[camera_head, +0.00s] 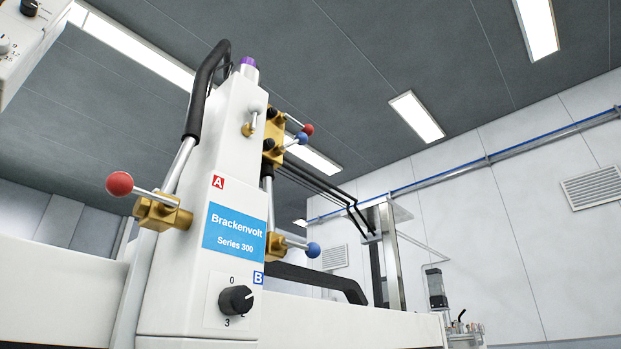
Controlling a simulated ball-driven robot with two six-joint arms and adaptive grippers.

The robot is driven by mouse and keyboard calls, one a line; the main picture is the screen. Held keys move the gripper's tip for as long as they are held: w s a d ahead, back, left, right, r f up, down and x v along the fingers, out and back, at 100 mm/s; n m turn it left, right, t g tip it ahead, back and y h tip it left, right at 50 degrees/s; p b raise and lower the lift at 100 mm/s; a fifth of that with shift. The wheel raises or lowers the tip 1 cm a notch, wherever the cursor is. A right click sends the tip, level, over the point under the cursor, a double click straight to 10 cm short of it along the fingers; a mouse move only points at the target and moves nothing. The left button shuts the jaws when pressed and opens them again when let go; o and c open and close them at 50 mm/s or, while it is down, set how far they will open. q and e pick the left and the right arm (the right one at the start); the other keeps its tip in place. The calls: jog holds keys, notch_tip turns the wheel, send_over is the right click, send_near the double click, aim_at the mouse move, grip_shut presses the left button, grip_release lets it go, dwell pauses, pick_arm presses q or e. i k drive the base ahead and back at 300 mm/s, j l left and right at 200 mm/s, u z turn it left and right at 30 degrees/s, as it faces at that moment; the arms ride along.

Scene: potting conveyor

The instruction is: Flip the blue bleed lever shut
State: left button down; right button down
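Two blue-ball levers show on brass valve blocks on the right side of a white machine column (228,130). The upper blue lever (302,138) sits close to a red-ball lever (307,129). The lower blue lever (313,250) points right from a brass block (275,247) near the label B (258,278). I cannot tell which blue lever is the bleed lever, or whether either is open or shut. Neither of my grippers is in view.
Another red-ball lever (119,183) sticks out left near label A (218,182). A black rotary knob (236,299) is low on the column. A black curved handle (207,85) rises above, and a black bar (318,280) runs right. Thin black pipes (322,190) lie behind.

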aim_at(301, 138)
jog(key=k+j, duration=0.1)
jog(key=k, duration=0.5)
jog(key=k+j, duration=0.1)
jog(key=j, duration=0.55)
jog(key=k+j+u, duration=0.15)
jog(key=j, duration=0.5)
jog(key=i+j, duration=0.15)
jog(key=j, duration=0.15)
